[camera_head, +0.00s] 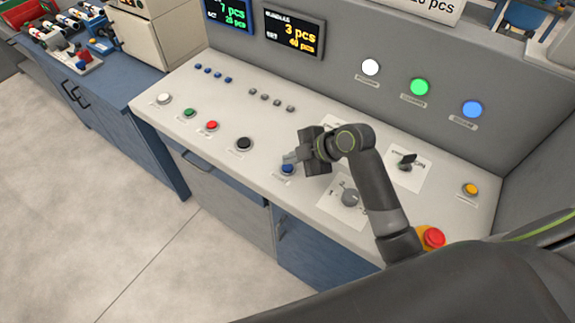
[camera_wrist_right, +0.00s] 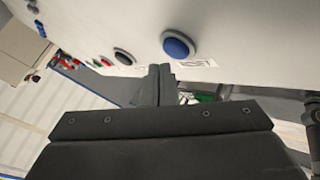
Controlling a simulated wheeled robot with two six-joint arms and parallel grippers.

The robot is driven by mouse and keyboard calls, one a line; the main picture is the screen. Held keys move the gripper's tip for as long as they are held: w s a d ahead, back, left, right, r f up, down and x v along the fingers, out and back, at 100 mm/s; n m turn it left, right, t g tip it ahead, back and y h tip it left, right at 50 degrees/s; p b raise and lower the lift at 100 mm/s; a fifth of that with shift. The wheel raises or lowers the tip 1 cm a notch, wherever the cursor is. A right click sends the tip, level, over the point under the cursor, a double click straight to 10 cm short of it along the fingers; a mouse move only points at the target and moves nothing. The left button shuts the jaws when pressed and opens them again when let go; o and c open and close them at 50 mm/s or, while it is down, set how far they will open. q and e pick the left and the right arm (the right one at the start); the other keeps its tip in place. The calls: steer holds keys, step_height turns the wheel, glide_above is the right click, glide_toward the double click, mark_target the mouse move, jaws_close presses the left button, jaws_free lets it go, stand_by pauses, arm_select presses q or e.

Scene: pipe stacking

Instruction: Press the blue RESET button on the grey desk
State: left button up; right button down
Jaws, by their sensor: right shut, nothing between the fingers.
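The blue RESET button (camera_head: 287,169) sits near the front edge of the grey desk (camera_head: 330,110). My right gripper (camera_head: 288,158) is shut and empty, just above and beside the button in the head view. In the right wrist view its fingertips (camera_wrist_right: 160,72) point close to the button, with a small gap in the picture. Contact cannot be told. My left gripper is not in view.
A black button (camera_head: 244,144), a red button (camera_head: 212,125) and a green button (camera_head: 188,112) line the front edge to the left. A rotary knob (camera_head: 350,197) and a red emergency button (camera_head: 433,238) are on the right. A lever switch (camera_head: 406,162) stands behind my arm.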

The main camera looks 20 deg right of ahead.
mark_target(292, 168)
steer(key=shift+f, duration=0.15)
steer(key=shift+f+b, duration=0.25)
steer(key=shift+b, duration=0.05)
steer(key=shift+f+b, duration=0.3)
steer(key=shift+f, duration=0.15)
stand_by(0.4)
steer(key=shift+r, duration=0.1)
steer(key=shift+r+p, duration=0.75)
step_height(292, 168, up, 5)
steer(key=p, duration=0.4)
stand_by(0.9)
